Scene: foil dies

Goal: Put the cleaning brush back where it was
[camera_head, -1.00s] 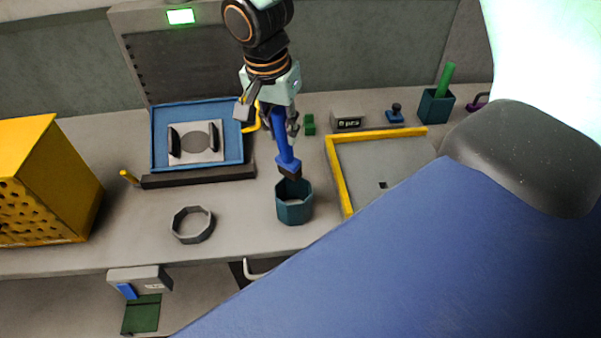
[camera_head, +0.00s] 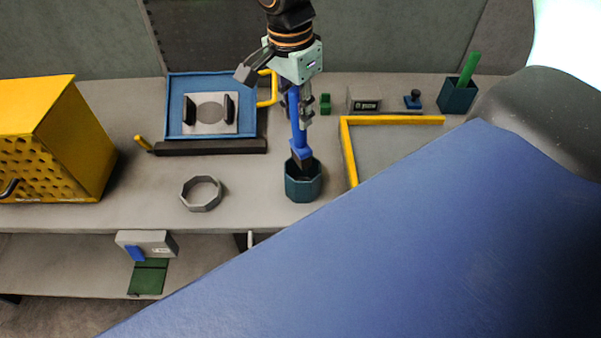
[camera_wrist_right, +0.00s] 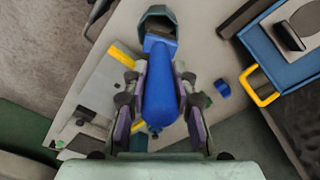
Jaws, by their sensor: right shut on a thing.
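The cleaning brush (camera_head: 297,122) has a blue handle and a dark bristle end that points down. My right gripper (camera_head: 298,106) is shut on its handle; in the right wrist view the blue handle (camera_wrist_right: 160,90) lies between both fingers. A teal eight-sided cup (camera_head: 303,187) stands on the bench below. The bristle end overlaps the cup's mouth and seems to dip just inside the rim; the exact depth is hard to tell. In the right wrist view the cup (camera_wrist_right: 158,14) shows beyond the brush's end. My left gripper is not in view.
A grey ring (camera_head: 201,206) lies left of the cup. A blue-framed press (camera_head: 187,142) with a yellow handle is behind it, and a yellow perforated box (camera_head: 92,140) at far left. A yellow-edged tray (camera_head: 351,160) is close right. A dark cup with a green stick (camera_head: 457,98) stands farther right.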

